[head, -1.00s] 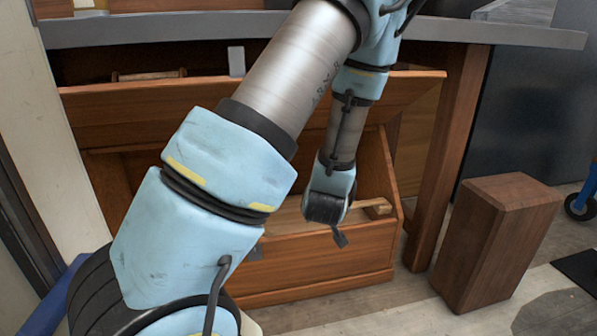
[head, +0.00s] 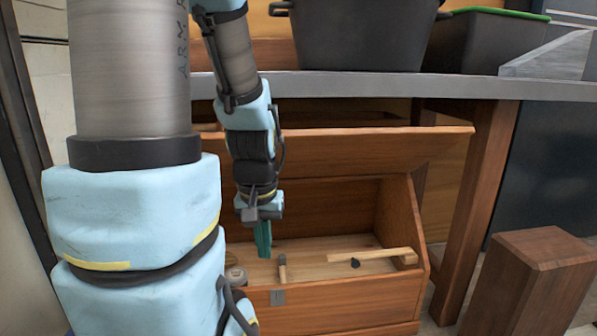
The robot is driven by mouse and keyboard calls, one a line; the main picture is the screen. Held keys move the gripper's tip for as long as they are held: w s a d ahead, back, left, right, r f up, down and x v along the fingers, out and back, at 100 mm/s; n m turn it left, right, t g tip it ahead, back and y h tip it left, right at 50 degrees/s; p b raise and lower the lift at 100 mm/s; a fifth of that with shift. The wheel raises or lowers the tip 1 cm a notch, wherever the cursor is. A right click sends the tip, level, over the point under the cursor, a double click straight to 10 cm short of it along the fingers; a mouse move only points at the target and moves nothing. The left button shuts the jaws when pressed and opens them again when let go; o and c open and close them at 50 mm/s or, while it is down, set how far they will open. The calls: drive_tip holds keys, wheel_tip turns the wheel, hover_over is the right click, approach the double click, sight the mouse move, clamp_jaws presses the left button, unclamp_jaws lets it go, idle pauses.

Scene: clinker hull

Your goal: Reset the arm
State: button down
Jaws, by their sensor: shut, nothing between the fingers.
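My arm comes down from the top in the head view, with a large link filling the left side. My gripper (head: 264,249) points down, its teal fingers shut with nothing between them. It hangs in front of or over the open wooden chest (head: 340,310), and I cannot tell exactly how far above the chest floor it is. The chest's lid (head: 345,147) is tilted up behind the gripper.
In the chest lie a small hammer-like tool (head: 283,268), a wooden tool (head: 375,255) and a round item (head: 237,275) partly hidden by my arm. A grey bench top (head: 480,86) with a black tub (head: 362,35) is above. A wooden block (head: 530,285) stands at right.

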wheel_tip(320, 180, up, 36)
drive_tip(key=p, duration=3.4)
drive_tip(key=shift+p, duration=0.3)
